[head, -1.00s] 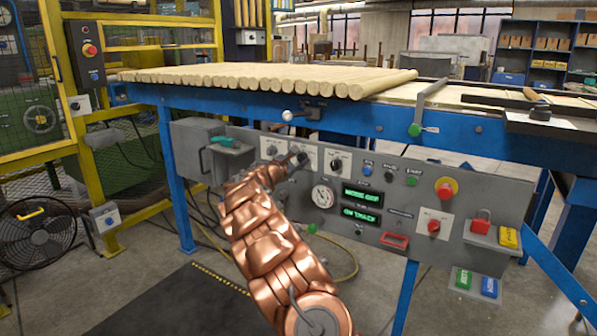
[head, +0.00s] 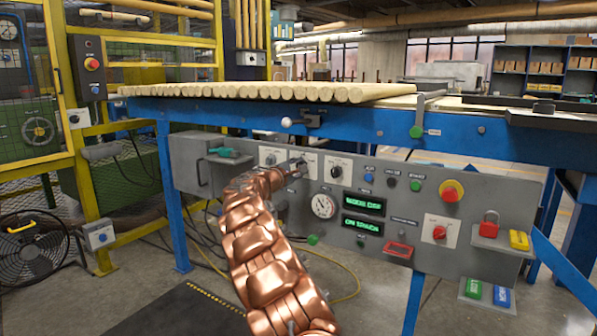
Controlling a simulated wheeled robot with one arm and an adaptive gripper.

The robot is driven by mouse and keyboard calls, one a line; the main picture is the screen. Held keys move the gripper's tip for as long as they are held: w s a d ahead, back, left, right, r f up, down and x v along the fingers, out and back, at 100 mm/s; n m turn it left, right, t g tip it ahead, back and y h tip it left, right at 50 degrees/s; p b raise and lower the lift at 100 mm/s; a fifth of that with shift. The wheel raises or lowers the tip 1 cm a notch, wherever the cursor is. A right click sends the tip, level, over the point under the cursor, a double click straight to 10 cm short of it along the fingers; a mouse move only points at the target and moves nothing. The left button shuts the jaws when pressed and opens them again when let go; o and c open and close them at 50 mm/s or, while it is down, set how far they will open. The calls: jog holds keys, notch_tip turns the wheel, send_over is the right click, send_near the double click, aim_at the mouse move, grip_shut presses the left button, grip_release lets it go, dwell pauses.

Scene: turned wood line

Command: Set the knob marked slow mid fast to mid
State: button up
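The grey control panel (head: 385,208) under the blue table carries a row of knobs on white plates. The left knob (head: 270,159) and the right black knob (head: 337,172) stand clear. My gripper (head: 297,168) is small in the head view, at the end of my copper-coloured arm, over the plate (head: 310,160) between them. It hides most of the knob there, and whether it touches cannot be told. Its fingers are too small to show open or shut. The plate lettering is too small to read, so which knob is marked slow mid fast cannot be told.
A round gauge (head: 323,206) and green displays (head: 363,204) sit right of my arm. Farther right are a red-and-yellow stop button (head: 450,191), a red rotary switch (head: 439,232) and a red padlock (head: 489,226). Wooden rods (head: 250,91) lie on the table above.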

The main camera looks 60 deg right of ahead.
jog(key=o, duration=1.1)
jog(key=shift+o, duration=0.2)
jog(key=a, duration=1.2)
jog(key=shift+s, duration=0.25)
